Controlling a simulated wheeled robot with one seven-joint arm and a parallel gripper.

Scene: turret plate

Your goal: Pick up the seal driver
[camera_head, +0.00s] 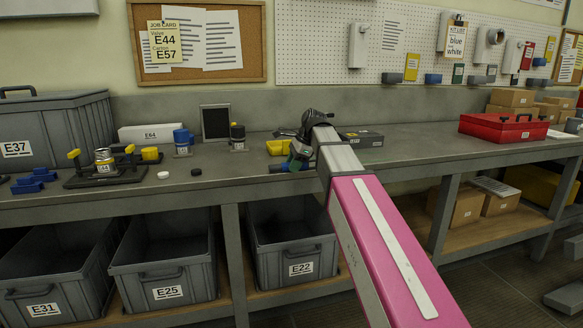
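My arm reaches from the lower right up to the grey workbench (225,160), with its pink link in front. My gripper (291,160) is at the bench's middle, low over the top and partly hidden by its own wrist. Something small, blue and green, shows at the fingers; I cannot tell whether it is held or part of the gripper. I cannot say for sure which thing is the seal driver. A dark upright piece (238,133) and a blue-topped piece (182,137) stand left of my gripper, both apart from it.
A yellow bin (277,147) is close beside my gripper, and a dark flat case (361,138) lies to its right. A fixture with yellow clamps (107,176) holds a jar at left. A red toolbox (503,127) stands at right.

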